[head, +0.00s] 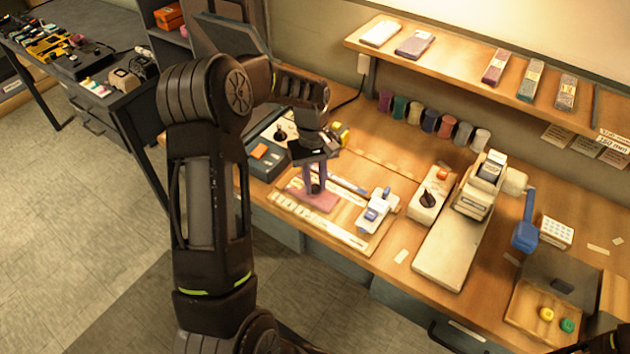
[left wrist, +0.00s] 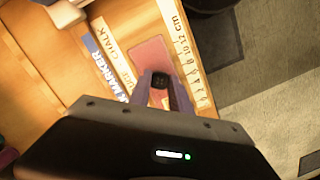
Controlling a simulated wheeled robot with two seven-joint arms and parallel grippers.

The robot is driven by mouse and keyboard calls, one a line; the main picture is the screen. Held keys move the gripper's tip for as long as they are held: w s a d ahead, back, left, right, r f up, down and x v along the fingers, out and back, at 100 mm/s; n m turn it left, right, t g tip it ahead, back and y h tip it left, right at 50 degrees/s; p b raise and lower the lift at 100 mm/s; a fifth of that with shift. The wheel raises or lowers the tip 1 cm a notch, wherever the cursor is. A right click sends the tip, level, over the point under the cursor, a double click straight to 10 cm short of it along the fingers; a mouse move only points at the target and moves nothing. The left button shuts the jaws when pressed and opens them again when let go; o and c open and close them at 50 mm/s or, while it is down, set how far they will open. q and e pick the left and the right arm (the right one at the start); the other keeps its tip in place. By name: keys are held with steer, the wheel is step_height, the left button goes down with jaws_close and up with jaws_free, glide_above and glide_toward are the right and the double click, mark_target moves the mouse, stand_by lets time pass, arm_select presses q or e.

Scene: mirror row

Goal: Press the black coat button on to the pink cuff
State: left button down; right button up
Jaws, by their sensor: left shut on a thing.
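The pink cuff (head: 322,203) lies flat on the light board at the left part of the bench. It also shows in the left wrist view (left wrist: 152,54), beside a ruler strip and a strip marked chalk. My left gripper (head: 315,189) points down over the cuff, its purple fingers shut on the black coat button. The button (left wrist: 160,81) shows dark between the fingertips in the left wrist view, against the near end of the cuff. I cannot tell whether the button touches the cuff. My right gripper's fingers do not show.
A white and blue device (head: 376,209) stands right of the cuff on the board. Farther right are a small box with a black knob (head: 428,203) and a larger machine with a blue handle (head: 524,232). A wooden tray (head: 525,308) holds yellow and green pieces. Thread spools line the back.

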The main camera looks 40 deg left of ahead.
arm_select(q)
steer(key=shift+f+b, duration=0.35)
steer(key=shift+f, duration=0.2)
stand_by(1.1)
steer(key=c, duration=1.1)
jaws_free()
steer(key=r, duration=0.2)
steer(key=r+b, duration=0.1)
steer(key=r, duration=0.2)
steer(key=a+r, duration=0.1)
steer(key=r, duration=0.1)
steer(key=shift+w+r, duration=0.35)
steer(key=shift+r, duration=0.05)
